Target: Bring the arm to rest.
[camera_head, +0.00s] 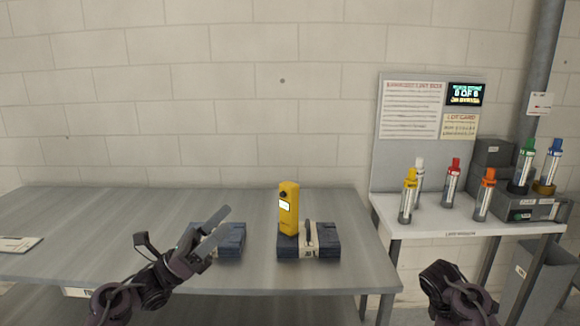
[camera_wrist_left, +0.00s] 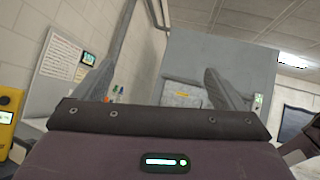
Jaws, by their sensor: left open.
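My left gripper (camera_head: 205,238) is raised above the front of the grey metal table in the head view, tilted up to the right. Its two fingers are apart with nothing between them, as the left wrist view (camera_wrist_left: 155,88) also shows. It partly hides a dark blue case (camera_head: 232,243) behind it. My right arm shows at the bottom right of the head view, in front of the white side table; its fingertips cannot be made out.
A yellow handheld device (camera_head: 288,208) stands upright at a second dark blue case (camera_head: 325,240) on the grey table (camera_head: 100,225). Several coloured bottles, one of them red (camera_head: 453,176), stand on the white side table (camera_head: 440,218). The grey table's left part is mostly clear.

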